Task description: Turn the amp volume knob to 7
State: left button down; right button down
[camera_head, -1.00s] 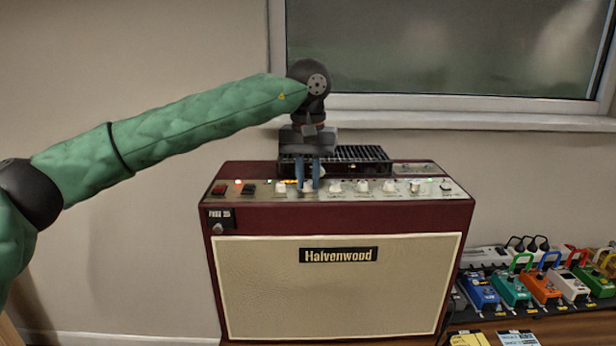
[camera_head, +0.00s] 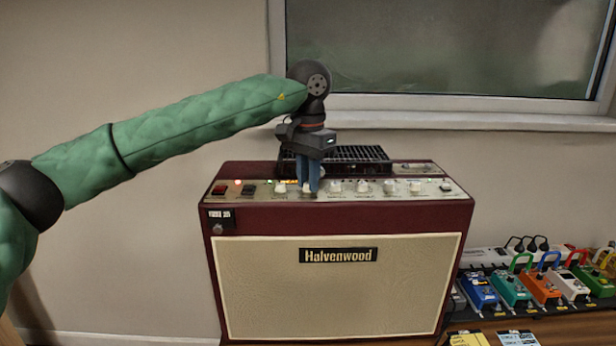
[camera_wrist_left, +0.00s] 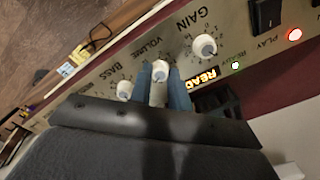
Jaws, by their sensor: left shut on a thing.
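The amp (camera_head: 335,285) is a dark red cabinet with a cream grille marked "Halvenwood" and a pale control panel on top. My left gripper (camera_head: 309,190) points down onto the panel, its blue fingers closed around the volume knob. In the left wrist view the white volume knob (camera_wrist_left: 160,70) sits between the two fingertips, beside the "VOLUME" label. The gain knob (camera_wrist_left: 204,46) and the bass knob (camera_wrist_left: 125,90) flank it, clear of the fingers. The number the volume knob points to is too small and covered to read. My right gripper is not in view.
A red switch (camera_head: 219,190) and a black switch (camera_head: 248,190) sit at the panel's left. More white knobs run to the right. A black vent grille (camera_head: 345,153) lies behind the gripper. Coloured pedals (camera_head: 540,287) stand at the right.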

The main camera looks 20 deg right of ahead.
pick_arm(q)
jog(key=shift+w+r, duration=0.1)
jog(key=shift+r, duration=0.05)
jog(key=c, duration=1.3)
grip_release()
